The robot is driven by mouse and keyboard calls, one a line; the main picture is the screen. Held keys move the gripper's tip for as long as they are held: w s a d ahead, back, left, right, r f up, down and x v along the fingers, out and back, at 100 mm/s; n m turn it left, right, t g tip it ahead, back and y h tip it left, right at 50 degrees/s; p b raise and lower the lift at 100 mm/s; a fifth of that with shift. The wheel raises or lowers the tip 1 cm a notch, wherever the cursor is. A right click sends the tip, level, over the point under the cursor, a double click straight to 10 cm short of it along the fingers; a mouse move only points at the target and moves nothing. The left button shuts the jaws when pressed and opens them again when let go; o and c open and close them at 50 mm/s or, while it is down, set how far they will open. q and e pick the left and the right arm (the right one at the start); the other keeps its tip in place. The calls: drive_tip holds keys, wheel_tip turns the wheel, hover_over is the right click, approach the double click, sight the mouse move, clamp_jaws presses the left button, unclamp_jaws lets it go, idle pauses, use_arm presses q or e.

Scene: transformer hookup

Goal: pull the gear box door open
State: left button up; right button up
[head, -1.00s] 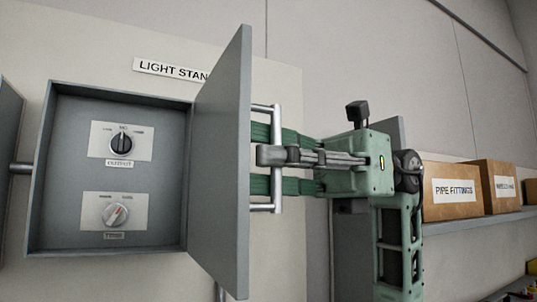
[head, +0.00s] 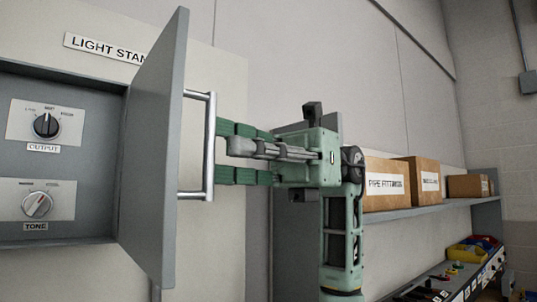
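The gear box door (head: 153,150) is a grey panel standing open, swung out at a steep angle to the box (head: 65,240). Its silver bar handle (head: 210,150) is on the door's right face. My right gripper (head: 224,150) is just right of the handle, with green fingers above and below a grey thumb. The fingers look straight and spread, open and empty. Their tips end close beside the bar; I cannot tell whether they touch it. My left gripper is not in view.
Inside the box are an OUTPUT knob (head: 46,125) and a TONE knob (head: 37,205). A shelf (head: 430,207) at the right holds cardboard boxes (head: 386,184). Below it is a panel with coloured buttons (head: 450,280) and a yellow bin (head: 470,254).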

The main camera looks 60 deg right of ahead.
drive_tip(key=s+d, duration=0.1)
drive_tip(key=d, duration=0.6)
drive_tip(key=shift+s+d, duration=0.15)
drive_tip(key=shift+d, duration=0.1)
